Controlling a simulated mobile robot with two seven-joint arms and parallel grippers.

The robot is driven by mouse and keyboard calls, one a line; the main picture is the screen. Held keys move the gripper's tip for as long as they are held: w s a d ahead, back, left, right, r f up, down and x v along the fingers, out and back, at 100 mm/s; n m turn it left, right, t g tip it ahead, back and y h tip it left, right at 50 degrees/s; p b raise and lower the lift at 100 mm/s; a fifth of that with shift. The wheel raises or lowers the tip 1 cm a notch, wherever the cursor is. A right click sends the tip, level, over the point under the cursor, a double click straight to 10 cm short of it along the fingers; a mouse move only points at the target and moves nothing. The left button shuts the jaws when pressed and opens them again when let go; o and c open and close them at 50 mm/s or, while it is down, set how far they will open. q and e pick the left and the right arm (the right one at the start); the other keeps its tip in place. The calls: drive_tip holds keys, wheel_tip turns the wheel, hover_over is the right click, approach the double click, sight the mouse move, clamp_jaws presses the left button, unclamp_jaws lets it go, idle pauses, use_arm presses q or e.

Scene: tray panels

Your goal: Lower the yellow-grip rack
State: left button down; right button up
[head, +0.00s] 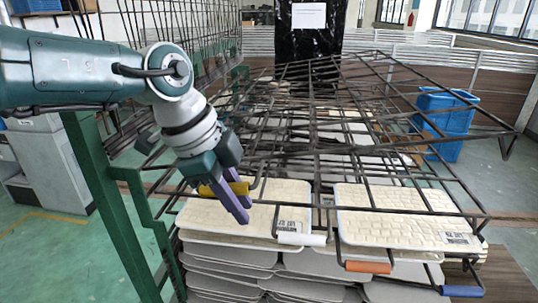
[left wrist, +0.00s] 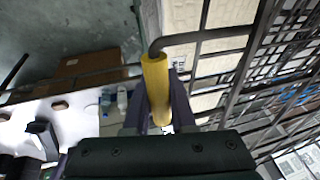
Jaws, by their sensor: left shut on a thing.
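The yellow grip (head: 237,189) is a short cylinder on a dark wire rack above the trays. My left gripper (head: 228,203), with purple fingers, is shut on this grip at the rack's near left. In the left wrist view the yellow grip (left wrist: 156,90) lies between the two fingers, and a bent dark rod joins its end to the wire grid (left wrist: 245,70). Several wire racks overlap above the trays, at least one tilted, so I cannot tell exactly which wires belong to the yellow grip. My right gripper is out of view.
White (head: 302,239), orange (head: 368,267) and blue (head: 462,291) grips sit along the near edge. Cream trays (head: 405,222) lie stacked below the wires. A green post (head: 110,205) stands at left, and a blue bin (head: 445,120) behind at right.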

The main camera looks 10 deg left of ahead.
use_arm(q)
drive_tip(key=shift+a+f+y+b, duration=0.2)
drive_tip(key=shift+f+y+b, duration=0.85)
drive_tip(key=shift+f, duration=1.2)
drive_tip(key=c, duration=0.8)
unclamp_jaws()
drive_tip(key=shift+o, duration=0.2)
drive_tip(key=shift+r, duration=0.15)
